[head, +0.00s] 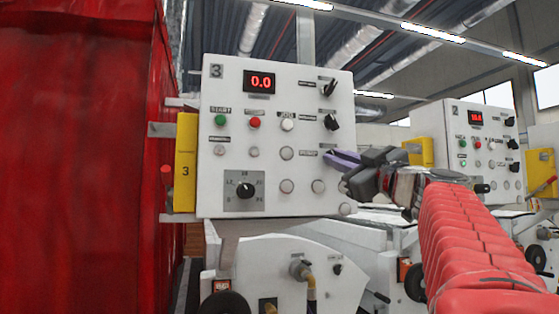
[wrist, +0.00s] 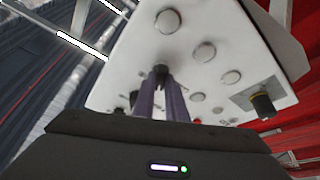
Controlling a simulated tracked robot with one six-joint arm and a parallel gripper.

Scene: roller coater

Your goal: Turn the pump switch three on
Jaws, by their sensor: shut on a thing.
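The white control panel marked 3 (head: 215,160) stands in the middle of the head view. Two black rotary switches, the upper (head: 328,87) and the lower (head: 331,122), sit in its right column; both point up to the right or slanted. My gripper (head: 338,156) is at the panel's right side, below them. In the wrist view its purple fingers (wrist: 161,82) are closed around a small dark switch knob (wrist: 161,70) on the panel face. The fingers hide most of this knob, so its angle cannot be told. The small labels are too blurred to read.
A black dial (head: 245,190) sits at the panel's lower left, with round buttons above and beside it. A yellow box (head: 186,160) is at its left edge. A red curtain (head: 80,160) fills the far left. A second similar panel (head: 430,120) stands at right.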

